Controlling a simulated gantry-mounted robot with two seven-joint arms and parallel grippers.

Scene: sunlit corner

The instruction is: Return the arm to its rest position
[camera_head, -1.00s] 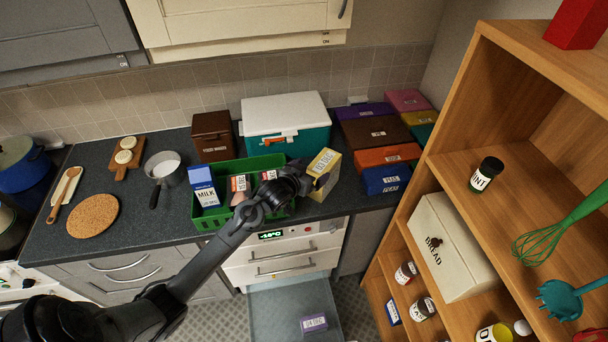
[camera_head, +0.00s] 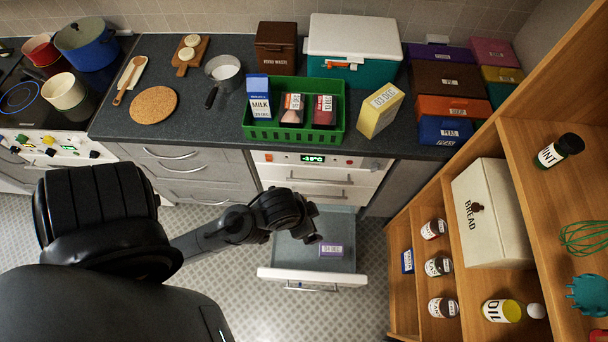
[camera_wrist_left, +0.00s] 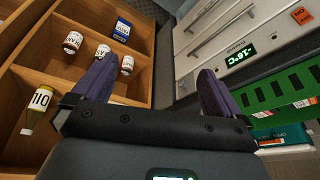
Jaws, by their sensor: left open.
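My left arm comes in from the left, and its gripper (camera_head: 308,228) hangs in front of the counter, over the open freezer drawer (camera_head: 340,266). In the left wrist view the two purple-grey fingers (camera_wrist_left: 157,85) stand wide apart with nothing between them. The gripper is clear of the green crate (camera_head: 260,135) on the counter. My right gripper is not in view.
The crate holds a milk carton (camera_head: 259,100) and packages. A yellow dated box (camera_head: 380,111) stands right of it. A purple-labelled package (camera_head: 331,250) lies in the drawer. A wooden shelf (camera_head: 400,290) with jars and a bread bin (camera_head: 492,215) stands right. Floor left is free.

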